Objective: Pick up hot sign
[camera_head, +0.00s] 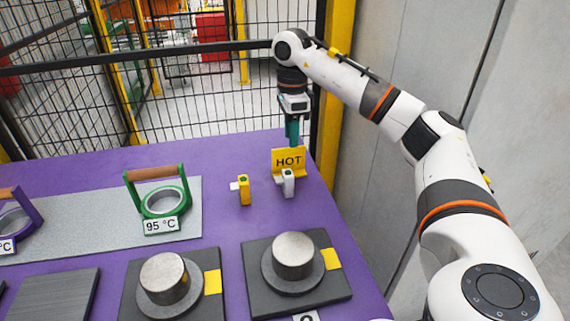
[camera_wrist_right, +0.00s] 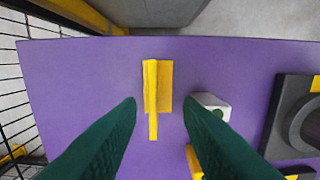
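The yellow HOT sign (camera_head: 289,161) stands upright near the back right corner of the purple table. My right gripper (camera_head: 293,140) points down just above the sign, and its lower end meets the sign's top edge in the head view. In the right wrist view the sign (camera_wrist_right: 151,85) appears from above as a narrow yellow shape between and slightly beyond the two green fingertips (camera_wrist_right: 160,106). The fingers are spread, with visible gaps to the sign on both sides. My left gripper is not in view.
A white device (camera_head: 288,183) stands close in front of the sign, and a yellow one (camera_head: 243,190) stands to its left. A green ring with a wooden handle (camera_head: 163,202) and metal cylinders on dark plates (camera_head: 259,251) occupy the table (camera_head: 227,160). A mesh fence (camera_head: 200,95) stands behind.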

